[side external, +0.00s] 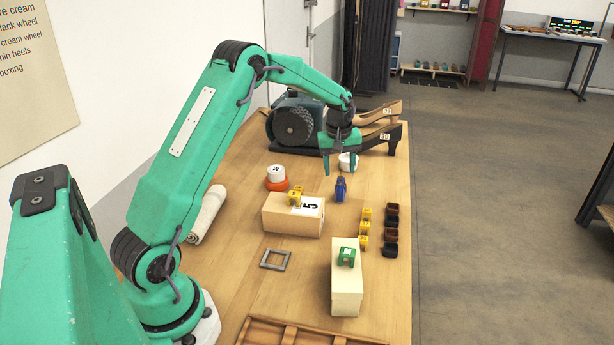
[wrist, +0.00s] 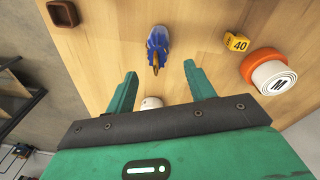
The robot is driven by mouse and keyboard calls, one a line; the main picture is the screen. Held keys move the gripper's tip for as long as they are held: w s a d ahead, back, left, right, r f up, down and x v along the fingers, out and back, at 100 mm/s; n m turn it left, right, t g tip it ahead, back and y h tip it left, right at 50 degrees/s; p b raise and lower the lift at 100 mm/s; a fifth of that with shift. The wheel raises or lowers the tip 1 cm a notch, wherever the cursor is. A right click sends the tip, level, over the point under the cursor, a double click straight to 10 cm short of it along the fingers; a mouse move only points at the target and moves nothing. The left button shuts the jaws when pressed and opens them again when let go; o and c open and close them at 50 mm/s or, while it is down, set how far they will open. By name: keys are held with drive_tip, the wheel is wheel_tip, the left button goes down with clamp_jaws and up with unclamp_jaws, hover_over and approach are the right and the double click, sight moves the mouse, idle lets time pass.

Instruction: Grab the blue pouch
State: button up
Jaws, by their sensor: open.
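The blue pouch (side external: 341,189) is a small dark blue item standing on the wooden table in the side view. In the wrist view the blue pouch (wrist: 157,42) lies beyond the fingertips, centred between them, with a yellow-brown strip on its near end. My gripper (side external: 340,168) is above the table, just behind the pouch in the side view. In the wrist view my gripper (wrist: 160,70) is open, with its two green fingers spread wide. Nothing is held, and I see no contact with the pouch.
A white round item (wrist: 150,102) shows between my fingers. An orange-and-white tin stack (side external: 276,177) stands left of the pouch, near a pale block (side external: 293,214) bearing a yellow tag. Shoes (side external: 382,136) stand behind.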

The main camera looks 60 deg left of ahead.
sight(340, 178)
drive_tip(key=shift+w+a+f, duration=0.1)
drive_tip(key=shift+w+f, duration=0.05)
drive_tip(key=shift+f, duration=1.05)
drive_tip(key=shift+w+a+f, duration=0.1)
drive_tip(key=shift+f, duration=1.05)
drive_tip(key=shift+c, duration=0.2)
drive_tip(key=c, duration=1)
